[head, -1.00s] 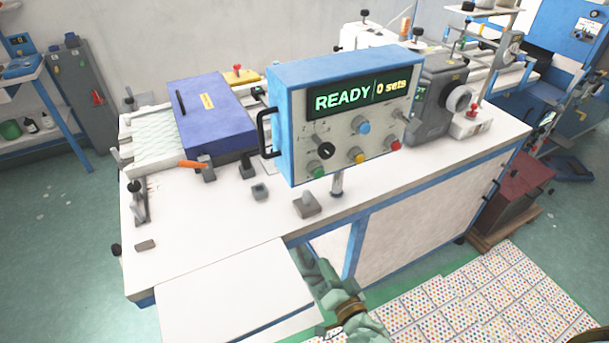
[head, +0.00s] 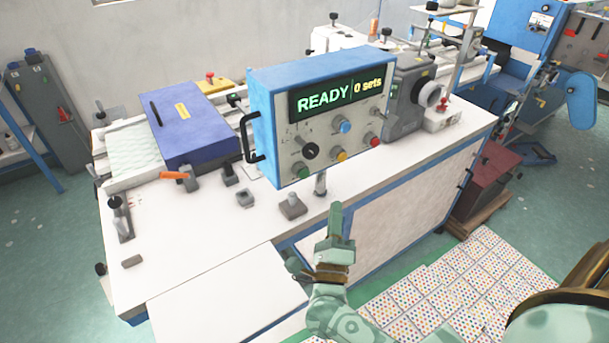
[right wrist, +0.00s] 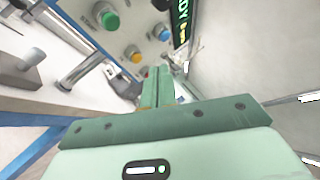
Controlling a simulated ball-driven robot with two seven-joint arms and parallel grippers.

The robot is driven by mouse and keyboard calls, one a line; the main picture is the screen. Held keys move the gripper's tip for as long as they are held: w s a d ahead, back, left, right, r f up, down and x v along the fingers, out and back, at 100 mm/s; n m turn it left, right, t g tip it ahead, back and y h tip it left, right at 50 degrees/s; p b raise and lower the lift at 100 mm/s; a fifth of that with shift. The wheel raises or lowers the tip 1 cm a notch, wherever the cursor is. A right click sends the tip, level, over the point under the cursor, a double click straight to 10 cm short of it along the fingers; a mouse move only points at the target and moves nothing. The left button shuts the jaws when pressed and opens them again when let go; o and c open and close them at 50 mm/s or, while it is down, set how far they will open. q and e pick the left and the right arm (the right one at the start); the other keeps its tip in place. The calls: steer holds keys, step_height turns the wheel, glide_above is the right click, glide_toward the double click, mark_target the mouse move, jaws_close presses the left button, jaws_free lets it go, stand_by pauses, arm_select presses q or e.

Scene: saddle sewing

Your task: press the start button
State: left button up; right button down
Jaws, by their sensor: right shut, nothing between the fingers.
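The blue control box (head: 262,95) stands on the white machine table, its screen reading READY and 0 sets. Its grey front carries a green button (head: 302,171) at the lower left, a yellow button (head: 341,156), a red button (head: 374,140), a blue button (head: 344,125) and a black knob (head: 310,151). My right gripper (head: 336,208) is shut and empty, pointing up in front of the table, below the panel and apart from it. In the right wrist view its closed fingers (right wrist: 158,82) point towards the panel, with the green button (right wrist: 109,19) up and to the left. My left gripper is not in view.
A metal post (head: 320,184) and a small grey block (head: 292,206) stand on the table just below the panel. A black handle (head: 249,138) sticks out at the box's left side. The white shelf (head: 230,292) in front is bare.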

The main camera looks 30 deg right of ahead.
mark_target(304, 174)
steer(key=w+b, duration=0.3)
steer(key=w, duration=0.5)
steer(key=shift+w+a, duration=0.3)
steer(key=shift+w, duration=0.1)
steer(key=shift+w+b, duration=0.15)
steer(key=shift+b, duration=0.15)
stand_by(1.5)
steer(key=shift+w, duration=0.3)
